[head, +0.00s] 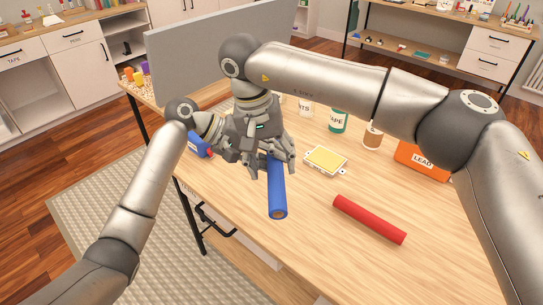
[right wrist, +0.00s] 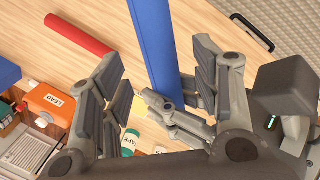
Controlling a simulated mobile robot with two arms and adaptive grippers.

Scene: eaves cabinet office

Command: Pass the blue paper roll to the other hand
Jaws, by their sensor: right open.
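The blue paper roll (head: 277,195) is tilted toward me, its near end facing the camera. It looks large and close in the right wrist view (right wrist: 155,45), so it is raised above the table. My left gripper (head: 252,158) reaches in from the left and appears shut on its far part; its fingers are partly hidden. A finger from that side shows against the roll in the right wrist view. My right gripper (head: 273,158) comes from above and is open. In its wrist view, its fingers (right wrist: 160,85) stand on either side of the roll's far part.
A red roll (head: 369,220) lies on the wooden table (head: 330,260). Behind are a yellow-topped pack (head: 326,160), a green tape tub (head: 338,121), a brown cup (head: 372,136) and an orange LEAD box (head: 422,160). A blue box (head: 199,144) is beside my left gripper. A grey panel (head: 200,55) stands behind.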

